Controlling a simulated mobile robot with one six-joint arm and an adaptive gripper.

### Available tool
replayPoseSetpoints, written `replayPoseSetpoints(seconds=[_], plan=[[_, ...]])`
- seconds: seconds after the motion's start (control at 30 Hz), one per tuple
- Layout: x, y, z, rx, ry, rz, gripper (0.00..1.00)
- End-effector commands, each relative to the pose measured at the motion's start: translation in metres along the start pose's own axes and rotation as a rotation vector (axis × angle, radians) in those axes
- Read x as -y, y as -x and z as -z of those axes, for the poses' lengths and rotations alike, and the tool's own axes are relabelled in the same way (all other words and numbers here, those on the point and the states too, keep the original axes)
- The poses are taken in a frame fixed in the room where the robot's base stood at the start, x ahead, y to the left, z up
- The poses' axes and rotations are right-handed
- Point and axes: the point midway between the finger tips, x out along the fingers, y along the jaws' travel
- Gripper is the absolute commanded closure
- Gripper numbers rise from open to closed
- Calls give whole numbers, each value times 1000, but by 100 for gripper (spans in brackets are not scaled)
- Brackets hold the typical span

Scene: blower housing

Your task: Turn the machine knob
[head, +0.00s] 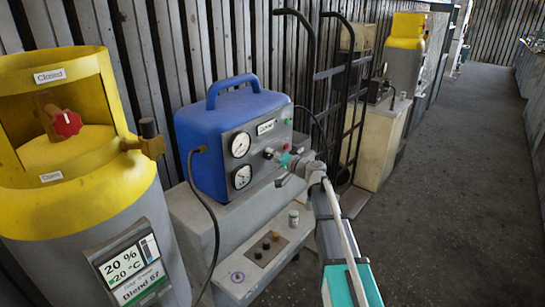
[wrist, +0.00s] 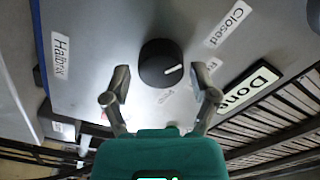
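The machine is a blue box (head: 225,115) with a grey front panel (head: 262,138) carrying two round dials. In the wrist view a round black knob (wrist: 160,65) sits on the grey panel (wrist: 110,30). Its white mark points right and slightly up, below and left of a "Closed" label (wrist: 228,24). My gripper (wrist: 160,86) is open, its fingers apart on either side below the knob, with nothing between them. Whether the tips touch the panel I cannot tell. In the head view my gripper (head: 283,162) is at the panel's right part and largely hides the knob there.
A yellow-topped grey cylinder (head: 150,215) with a red knob (head: 66,122) stands at the left. A dark cable hangs beside the machine. A hand truck (head: 350,110) stands behind my arm. The floor at right is clear.

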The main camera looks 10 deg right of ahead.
Motion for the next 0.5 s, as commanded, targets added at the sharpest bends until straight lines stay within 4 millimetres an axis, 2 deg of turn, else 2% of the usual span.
replayPoseSetpoints(seconds=[0.5], plan=[[0, 3, -1, 0, -1, 0, 8]])
